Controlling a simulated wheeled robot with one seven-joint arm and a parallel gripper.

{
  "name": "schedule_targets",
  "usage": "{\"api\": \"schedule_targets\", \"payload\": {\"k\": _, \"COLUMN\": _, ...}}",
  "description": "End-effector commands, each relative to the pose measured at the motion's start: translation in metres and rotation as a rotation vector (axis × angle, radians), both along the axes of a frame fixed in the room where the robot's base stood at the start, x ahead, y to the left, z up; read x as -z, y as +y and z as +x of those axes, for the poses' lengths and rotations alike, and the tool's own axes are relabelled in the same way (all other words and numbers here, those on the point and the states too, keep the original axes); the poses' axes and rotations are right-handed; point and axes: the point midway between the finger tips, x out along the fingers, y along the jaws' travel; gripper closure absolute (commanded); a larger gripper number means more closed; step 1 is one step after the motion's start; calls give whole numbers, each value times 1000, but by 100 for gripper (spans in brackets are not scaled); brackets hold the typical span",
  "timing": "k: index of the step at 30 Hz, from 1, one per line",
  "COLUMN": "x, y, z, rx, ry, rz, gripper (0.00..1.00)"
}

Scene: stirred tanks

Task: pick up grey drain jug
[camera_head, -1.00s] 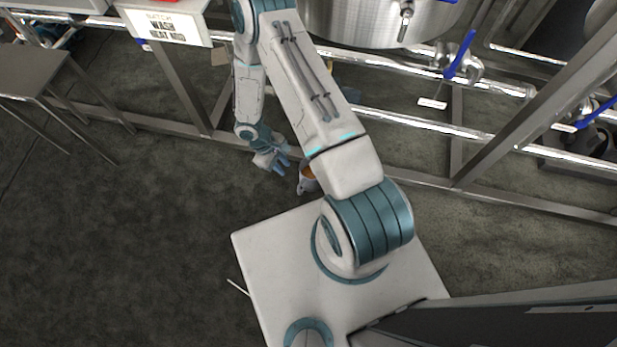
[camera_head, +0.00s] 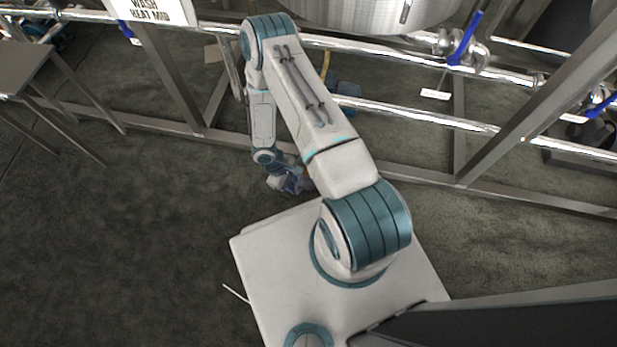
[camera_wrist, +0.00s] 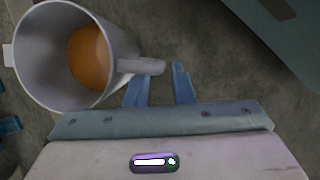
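The grey drain jug (camera_wrist: 119,40) is at the upper left of the wrist view, with its open mouth towards the camera and orange liquid inside. Its handle (camera_wrist: 142,66) points right, towards my fingers. My gripper (camera_wrist: 161,73) is open, with a clear gap between its two blue fingers. The handle's end lies at the fingertips and overlaps the left finger in the picture; I cannot tell if they touch. In the head view my gripper (camera_head: 292,181) is low over the floor beside my base, and the jug is mostly hidden by my arm.
A steel frame with pipes (camera_head: 420,118) and blue-handled valves (camera_head: 467,38) runs behind, under a steel tank (camera_head: 370,12). A metal table (camera_head: 22,66) stands at the far left. The dark floor (camera_head: 130,240) at left is clear.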

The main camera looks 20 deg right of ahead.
Motion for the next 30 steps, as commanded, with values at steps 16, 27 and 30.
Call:
{"api": "schedule_targets", "payload": {"k": 16, "x": 18, "y": -5, "z": -5, "rx": 1, "ry": 0, "rz": 0, "gripper": 100}}
{"api": "schedule_targets", "payload": {"k": 27, "x": 17, "y": -6, "z": -5, "rx": 1, "ry": 0, "rz": -2, "gripper": 100}}
{"api": "schedule_targets", "payload": {"k": 30, "x": 13, "y": -6, "z": -5, "rx": 1, "ry": 0, "rz": -2, "gripper": 100}}
